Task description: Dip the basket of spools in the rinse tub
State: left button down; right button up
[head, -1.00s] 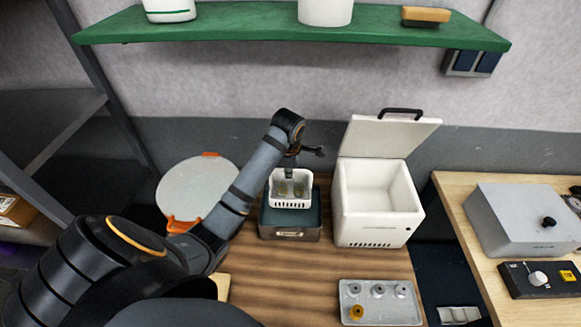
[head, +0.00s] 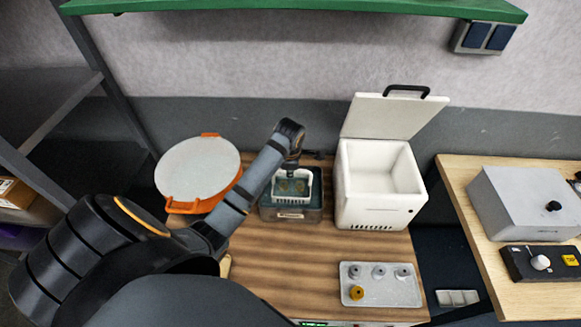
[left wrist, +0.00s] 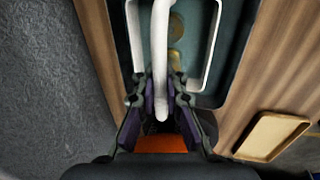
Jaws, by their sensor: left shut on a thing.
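The white basket (head: 275,188) sits low inside the rinse tub (head: 291,215), a grey-green box on the wooden table, with its upper rim and handle showing. Yellowish spools show inside the basket, seen through teal liquid. My left gripper (head: 290,168) is above the tub, shut on the basket's handle. In the left wrist view the fingers (left wrist: 160,88) close around the white handle (left wrist: 160,45), with the basket rim (left wrist: 208,50) beyond. Whether the basket touches the tub floor cannot be told. My right gripper is not in view.
A white box with its lid open (head: 380,215) stands close right of the tub. A round orange-rimmed disc (head: 197,168) is to the left. A grey tray (head: 378,292) with several spools lies in front right. Bare table lies in front of the tub.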

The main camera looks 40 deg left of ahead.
pick_arm(q)
jog(key=shift+s+d+b+x, duration=0.15)
jog(key=shift+b+x, duration=0.1)
jog(key=shift+x, duration=0.55)
jog(key=shift+s+d+b+x, duration=0.1)
jog(key=shift+s+b+x, duration=0.1)
jog(key=shift+x, duration=0.55)
jog(key=shift+s+d+b+x, duration=0.15)
jog(key=shift+b+x, duration=0.1)
jog(key=shift+x, duration=0.55)
jog(key=shift+a+f, duration=0.1)
dwell(1.1)
jog(key=p+v, duration=0.2)
jog(key=p, duration=0.1)
jog(key=shift+w+a+r, duration=0.15)
jog(key=shift+w+r, duration=0.05)
jog(key=shift+r, duration=0.2)
jog(key=shift+w+p+v, duration=0.25)
jog(key=shift+p+v, duration=0.1)
jog(key=shift+v, duration=0.8)
jog(key=shift+a+r, duration=0.15)
jog(key=shift+r, duration=3.65)
jog(key=shift+w+v, duration=0.15)
jog(key=shift+v, duration=0.6)
jog(key=shift+w+v, duration=0.15)
jog(key=shift+v, duration=0.55)
jog(key=shift+a, duration=0.1)
